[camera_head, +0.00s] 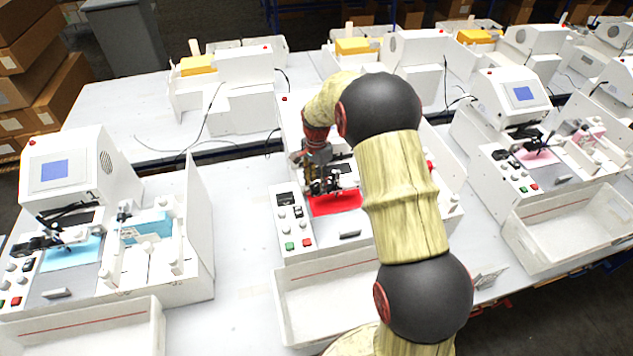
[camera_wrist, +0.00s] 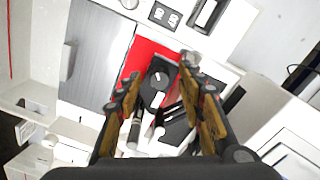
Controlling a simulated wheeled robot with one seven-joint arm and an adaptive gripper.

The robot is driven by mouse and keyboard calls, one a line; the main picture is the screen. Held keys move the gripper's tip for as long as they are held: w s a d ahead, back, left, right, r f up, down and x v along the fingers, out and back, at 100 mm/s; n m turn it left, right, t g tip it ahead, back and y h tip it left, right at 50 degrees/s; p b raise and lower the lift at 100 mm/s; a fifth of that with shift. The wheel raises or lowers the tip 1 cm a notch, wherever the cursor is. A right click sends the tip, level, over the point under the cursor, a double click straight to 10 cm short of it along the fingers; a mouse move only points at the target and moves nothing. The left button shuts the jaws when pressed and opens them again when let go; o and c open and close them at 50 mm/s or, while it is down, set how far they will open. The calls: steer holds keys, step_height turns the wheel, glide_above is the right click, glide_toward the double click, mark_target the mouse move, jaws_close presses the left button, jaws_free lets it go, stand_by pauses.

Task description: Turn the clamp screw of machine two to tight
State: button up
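In the head view, the middle machine (camera_head: 262,228) has a red sheet (camera_head: 336,203) on its bed. My gripper (camera_head: 322,186) is over its pen carriage, pointing down. My gripper (camera_wrist: 160,76) is open, with one finger on each side of the knob. Gaps show between the fingers and the knob. I cannot tell the height of the tips. In the head view the knob is hidden by the gripper.
A machine with a blue sheet (camera_head: 72,254) stands to the left, and one with a pink sheet (camera_head: 538,158) to the right. White trays stand in front, including the middle tray (camera_head: 335,295). Buttons and switches (camera_head: 291,222) lie left of the red sheet.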

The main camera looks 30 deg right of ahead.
mark_target(316, 184)
step_height(316, 184, up, 12)
stand_by(0.6)
stand_by(0.5)
steer(key=s+a+n+t+b, duration=0.2)
steer(key=s+a+n+b, duration=0.2)
steer(key=s, duration=0.7)
steer(key=s+a+n+t+b, duration=0.1)
steer(key=s+a+n+b, duration=0.3)
steer(key=s, duration=0.7)
steer(key=s+a+n+t+b, duration=0.2)
steer(key=s+a+n+b, duration=0.3)
steer(key=s, duration=0.6)
steer(key=shift+s+n+t+b, duration=0.15)
steer(key=shift+n+t+b, duration=0.15)
steer(key=shift+n+b, duration=0.65)
